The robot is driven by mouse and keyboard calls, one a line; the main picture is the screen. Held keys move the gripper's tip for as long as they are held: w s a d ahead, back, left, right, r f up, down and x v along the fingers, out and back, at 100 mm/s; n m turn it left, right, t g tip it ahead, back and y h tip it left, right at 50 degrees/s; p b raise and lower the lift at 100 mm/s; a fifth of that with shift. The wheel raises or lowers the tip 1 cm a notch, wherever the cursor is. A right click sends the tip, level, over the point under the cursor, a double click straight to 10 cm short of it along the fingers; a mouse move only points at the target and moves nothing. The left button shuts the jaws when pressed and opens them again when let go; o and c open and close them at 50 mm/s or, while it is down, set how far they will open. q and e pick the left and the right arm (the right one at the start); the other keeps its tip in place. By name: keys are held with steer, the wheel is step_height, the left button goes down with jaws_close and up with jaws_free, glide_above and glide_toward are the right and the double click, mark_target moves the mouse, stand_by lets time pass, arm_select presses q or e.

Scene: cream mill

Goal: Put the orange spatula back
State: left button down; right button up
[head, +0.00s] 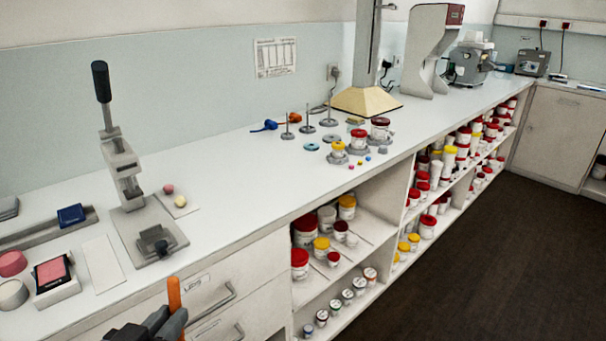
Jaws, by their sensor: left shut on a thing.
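The orange spatula (174,294) shows as an upright orange handle at the bottom of the head view, in front of the drawers. My left gripper (172,322) is shut on it below the counter's front edge. The lower part of the spatula is hidden by the gripper and cut off by the picture's bottom edge. My right gripper is not in view.
A lever press (130,190) stands on the white counter (235,185). Blue (265,126) and orange (295,118) items lie near the wall, beside several small stands and jars. Shelves of jars (322,245) are below. The counter's middle is clear.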

arm_select(q)
steer(key=shift+w+a+r+n+y, duration=0.2)
steer(key=shift+w+n+y, duration=0.15)
steer(key=shift+n+y, duration=0.15)
steer(key=shift+w+a+r+n+y, duration=0.1)
steer(key=shift+w+a+n+y, duration=0.1)
steer(key=shift+w+n+y, duration=0.3)
steer(key=shift+s, duration=0.2)
